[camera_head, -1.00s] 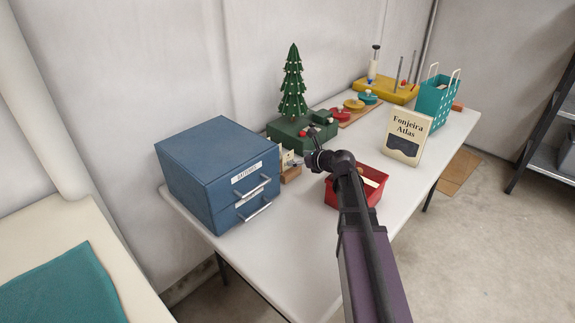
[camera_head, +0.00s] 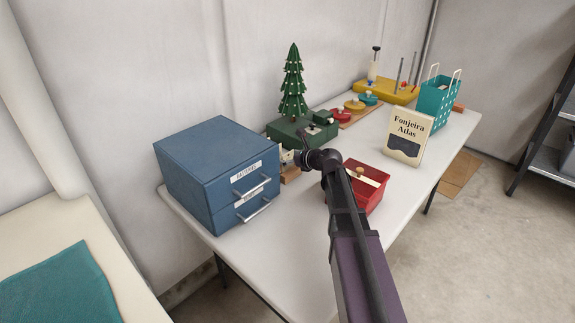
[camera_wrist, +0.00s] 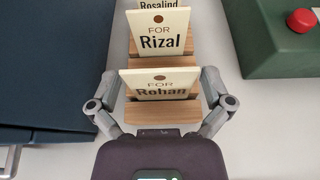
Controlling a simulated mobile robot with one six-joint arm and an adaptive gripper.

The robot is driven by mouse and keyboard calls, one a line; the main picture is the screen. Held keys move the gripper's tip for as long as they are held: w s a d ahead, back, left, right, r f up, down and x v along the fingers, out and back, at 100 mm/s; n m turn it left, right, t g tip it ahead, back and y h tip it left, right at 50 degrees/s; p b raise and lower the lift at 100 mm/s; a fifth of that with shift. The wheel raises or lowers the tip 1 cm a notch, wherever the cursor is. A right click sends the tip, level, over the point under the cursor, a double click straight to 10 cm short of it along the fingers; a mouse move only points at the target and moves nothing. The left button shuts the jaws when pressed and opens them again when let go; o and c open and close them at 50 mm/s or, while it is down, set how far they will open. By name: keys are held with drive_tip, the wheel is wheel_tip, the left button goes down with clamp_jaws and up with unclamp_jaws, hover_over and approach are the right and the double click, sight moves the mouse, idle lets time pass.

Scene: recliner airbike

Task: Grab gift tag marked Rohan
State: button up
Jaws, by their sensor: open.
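The cream gift tag marked Rohan (camera_wrist: 159,85) stands upright in a wooden slotted holder (camera_wrist: 163,113) in the wrist view. It is the tag nearest to me. My gripper (camera_wrist: 161,78) is open, with one finger on each side of this tag's holder; I cannot tell whether they touch it. Behind it stand a tag marked Rizal (camera_wrist: 161,36) and, cut off by the top edge, one marked Rosalind (camera_wrist: 159,5). In the head view the tags are mostly hidden behind my gripper (camera_head: 299,158), between the blue drawer unit and the green tree base.
The blue drawer unit (camera_head: 207,165) stands close left of the holder. The green base (camera_head: 290,134) with a toy tree (camera_head: 292,88) is behind it. A red bin (camera_head: 366,193) is to the right. The white table (camera_head: 270,258) is clear at the front.

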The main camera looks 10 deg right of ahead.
drive_tip(key=c, duration=0.5)
drive_tip(key=shift+c, duration=0.2)
drive_tip(key=shift+r, duration=0.2)
wheel_tip(320, 180, up, 10)
drive_tip(key=p, duration=1)
drive_tip(key=shift+f, duration=0.2)
